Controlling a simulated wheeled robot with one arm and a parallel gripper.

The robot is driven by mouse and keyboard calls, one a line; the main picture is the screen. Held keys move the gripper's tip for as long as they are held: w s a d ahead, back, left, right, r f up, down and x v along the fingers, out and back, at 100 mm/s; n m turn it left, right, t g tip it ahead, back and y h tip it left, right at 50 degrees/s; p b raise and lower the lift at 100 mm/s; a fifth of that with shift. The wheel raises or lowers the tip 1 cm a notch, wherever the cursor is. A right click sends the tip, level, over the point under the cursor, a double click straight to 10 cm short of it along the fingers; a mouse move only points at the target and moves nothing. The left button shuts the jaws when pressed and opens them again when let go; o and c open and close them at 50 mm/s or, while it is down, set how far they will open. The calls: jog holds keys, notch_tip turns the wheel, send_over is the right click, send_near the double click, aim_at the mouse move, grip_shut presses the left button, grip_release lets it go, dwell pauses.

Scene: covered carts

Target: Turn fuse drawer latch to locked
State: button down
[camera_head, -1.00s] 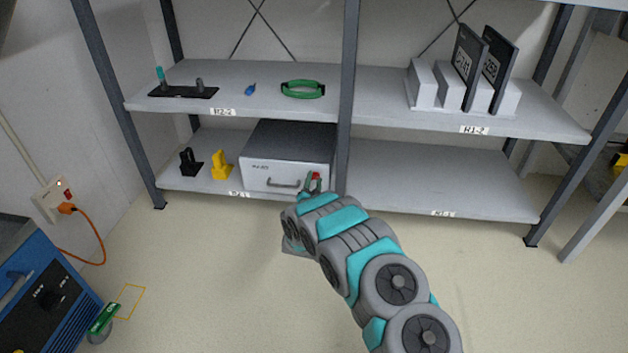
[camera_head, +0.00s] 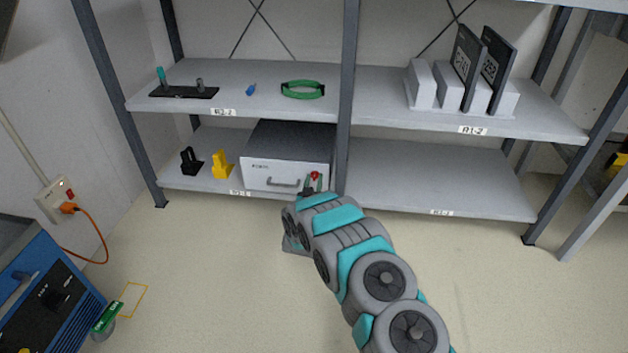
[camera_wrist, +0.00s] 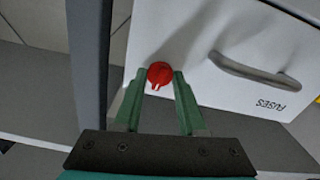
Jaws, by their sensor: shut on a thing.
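The fuse drawer (camera_head: 268,174) is a light grey box with a dark top on the lower left shelf. Its front carries a bar handle (camera_wrist: 255,72) and the word FUSES, upside down in the wrist view. The red round latch knob (camera_wrist: 159,74) sits on the drawer front beside the handle, with a pale pointer mark towards the gripper. My gripper (camera_wrist: 159,80) has its green fingers on either side of the knob and is shut on it. In the head view the red knob (camera_head: 315,175) shows between the fingertips, and my arm hides the drawer's lower right corner.
A dark shelf post (camera_head: 346,100) stands close to the right of the drawer. Black (camera_head: 190,161) and yellow (camera_head: 221,164) pieces stand to its left. The lower right shelf (camera_head: 435,180) is empty. A blue machine (camera_head: 45,295) stands at lower left.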

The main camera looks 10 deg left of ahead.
jog(key=shift+n, duration=0.9)
jog(key=shift+c, duration=2.3)
grip_release()
jog(key=s, duration=0.7)
jog(key=shift+s+p, duration=0.4)
jog(key=shift+a, duration=0.1)
